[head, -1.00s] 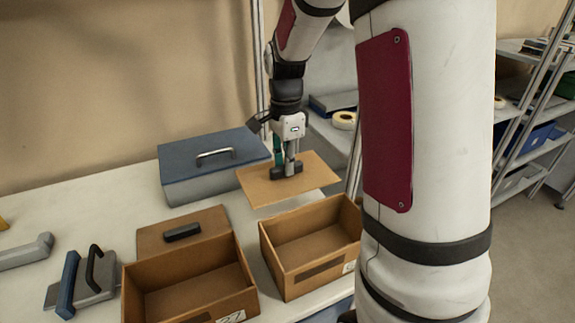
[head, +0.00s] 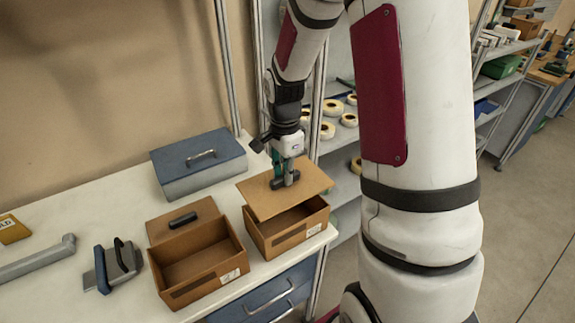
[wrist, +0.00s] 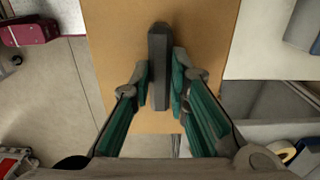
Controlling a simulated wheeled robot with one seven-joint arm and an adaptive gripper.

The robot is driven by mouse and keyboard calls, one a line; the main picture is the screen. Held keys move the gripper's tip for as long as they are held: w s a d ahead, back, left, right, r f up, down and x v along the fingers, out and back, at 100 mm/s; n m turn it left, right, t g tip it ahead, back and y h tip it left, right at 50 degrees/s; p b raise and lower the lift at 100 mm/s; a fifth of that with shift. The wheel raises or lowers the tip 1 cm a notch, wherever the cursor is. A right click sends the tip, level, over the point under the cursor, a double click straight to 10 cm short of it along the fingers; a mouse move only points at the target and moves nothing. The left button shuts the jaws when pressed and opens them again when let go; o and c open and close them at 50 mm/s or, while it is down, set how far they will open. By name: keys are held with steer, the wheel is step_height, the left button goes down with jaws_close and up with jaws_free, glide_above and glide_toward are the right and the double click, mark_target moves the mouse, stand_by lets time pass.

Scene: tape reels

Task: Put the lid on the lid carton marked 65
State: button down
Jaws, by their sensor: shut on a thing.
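My gripper (head: 284,178) is shut on the dark bar handle (wrist: 158,65) of a flat brown lid (head: 312,178). The lid fills the middle of the wrist view (wrist: 205,45). In the head view it hangs over the back of the right open carton (head: 280,242), whose front opening still shows. I cannot tell whether lid and carton touch. The white label (head: 313,231) on this carton is too small to read. A second open brown carton (head: 205,272) stands to its left, with a label that looked like 27 in the earlier view.
Another brown lid with a dark handle (head: 160,229) lies behind the left carton. A blue-lidded grey box (head: 198,178) stands at the back. A blue-and-grey handled tool (head: 112,268) and a grey bar (head: 38,260) lie left. Shelves with tape reels (head: 328,130) stand behind.

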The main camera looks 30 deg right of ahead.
mark_target(286, 194)
steer(key=shift+s, duration=0.3)
steer(key=shift+w+f+b, duration=0.1)
steer(key=shift+f+b, duration=1.1)
steer(key=shift+f, duration=2.45)
steer(key=c, duration=1.5)
jaws_free()
steer(key=shift+o, duration=0.2)
step_height(286, 194, up, 12)
steer(key=shift+a, duration=0.1)
